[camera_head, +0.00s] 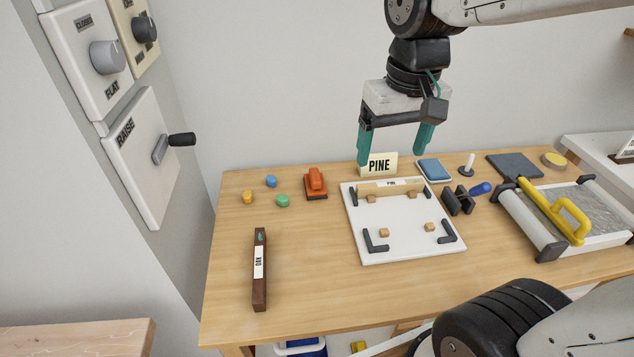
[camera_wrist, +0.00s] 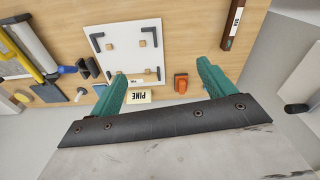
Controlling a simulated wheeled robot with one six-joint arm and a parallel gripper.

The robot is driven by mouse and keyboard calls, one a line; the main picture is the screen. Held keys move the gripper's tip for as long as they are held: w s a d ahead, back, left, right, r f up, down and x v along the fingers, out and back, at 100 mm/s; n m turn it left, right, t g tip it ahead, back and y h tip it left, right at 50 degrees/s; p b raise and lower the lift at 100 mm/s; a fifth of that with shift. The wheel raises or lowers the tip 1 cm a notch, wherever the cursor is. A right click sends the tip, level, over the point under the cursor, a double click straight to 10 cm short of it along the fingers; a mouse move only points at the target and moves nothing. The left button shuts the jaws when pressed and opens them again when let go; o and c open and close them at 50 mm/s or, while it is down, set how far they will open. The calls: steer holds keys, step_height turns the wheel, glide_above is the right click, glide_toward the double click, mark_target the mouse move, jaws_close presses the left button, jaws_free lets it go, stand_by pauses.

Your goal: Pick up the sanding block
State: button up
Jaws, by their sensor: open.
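The sanding block appears to be the orange block with a raised grip on a dark base (camera_head: 316,184). It sits on the wooden table, left of the white board. In the wrist view the orange block (camera_wrist: 181,83) shows between my two fingers, nearer the right one. My gripper (camera_head: 393,158) has teal fingers spread wide with nothing between them. It hangs above the back of the table, up and to the right of the block, apart from it. Its fingers also show in the wrist view (camera_wrist: 160,72).
Right of the block is a white board (camera_head: 400,245) with dark corner brackets and a pine strip (camera_head: 390,188). A PINE card (camera_head: 383,164) stands behind it. Blue, yellow and green pieces (camera_head: 282,201) lie left. A dark OAK bar (camera_head: 259,292) lies front left. Bare table surrounds it.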

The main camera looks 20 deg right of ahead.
steer(key=w+f, duration=0.3)
steer(key=w, duration=0.7)
steer(key=m+g, duration=0.1)
steer(key=m, duration=0.1)
glide_above(314, 172)
steer(key=f, duration=2)
steer(key=shift+s+d+f, duration=0.15)
steer(key=shift+s+d, duration=0.05)
steer(key=shift+s, duration=0.15)
steer(key=f, duration=0.8)
steer(key=shift+w+a, duration=0.15)
steer(key=shift+w, duration=0.1)
steer(key=c, duration=1.1)
